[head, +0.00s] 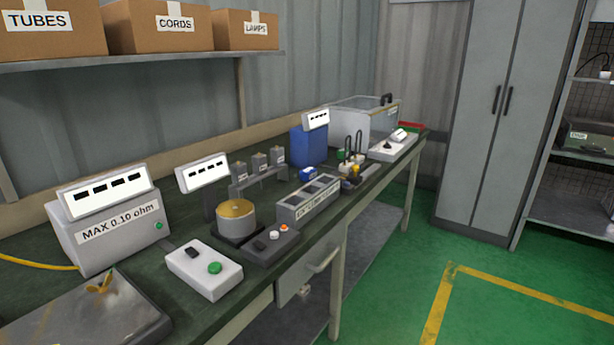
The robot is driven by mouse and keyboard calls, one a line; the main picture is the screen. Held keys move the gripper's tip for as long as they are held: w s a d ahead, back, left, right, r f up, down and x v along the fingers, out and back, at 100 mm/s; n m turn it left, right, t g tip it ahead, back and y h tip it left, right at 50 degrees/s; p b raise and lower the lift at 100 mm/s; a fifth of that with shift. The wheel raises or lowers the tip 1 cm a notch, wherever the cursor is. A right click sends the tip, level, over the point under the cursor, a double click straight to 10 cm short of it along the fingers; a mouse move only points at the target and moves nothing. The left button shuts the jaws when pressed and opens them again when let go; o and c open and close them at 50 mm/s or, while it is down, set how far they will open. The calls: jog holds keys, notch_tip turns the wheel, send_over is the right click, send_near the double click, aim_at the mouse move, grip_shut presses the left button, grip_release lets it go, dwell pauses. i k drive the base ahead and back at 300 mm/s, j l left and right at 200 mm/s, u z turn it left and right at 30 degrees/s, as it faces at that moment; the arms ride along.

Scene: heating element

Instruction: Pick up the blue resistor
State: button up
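A small blue block with a pale mark (307,173) lies on the workbench, in front of a larger blue box. It looks like the blue resistor, but it is too small to be sure. Small yellow and dark items (352,180) lie to its right, near the bench's front edge. My gripper does not show in the head view, so its state is hidden.
The green-topped workbench (245,268) is crowded. A compartment tray (308,203) stands in front of the blue block; the blue box (309,147) with a display stands behind. A clear-sided case (362,120) is farther back. Green floor (395,270) is free at right, before grey cabinets (500,110).

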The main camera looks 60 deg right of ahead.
aim_at(308, 174)
jog(key=i+l, duration=0.1)
jog(key=l, duration=0.4)
jog(key=i+l, duration=0.1)
jog(key=l, duration=0.4)
jog(key=i+l, duration=0.1)
jog(key=l, duration=0.4)
jog(key=i+l, duration=0.1)
jog(key=l, duration=0.4)
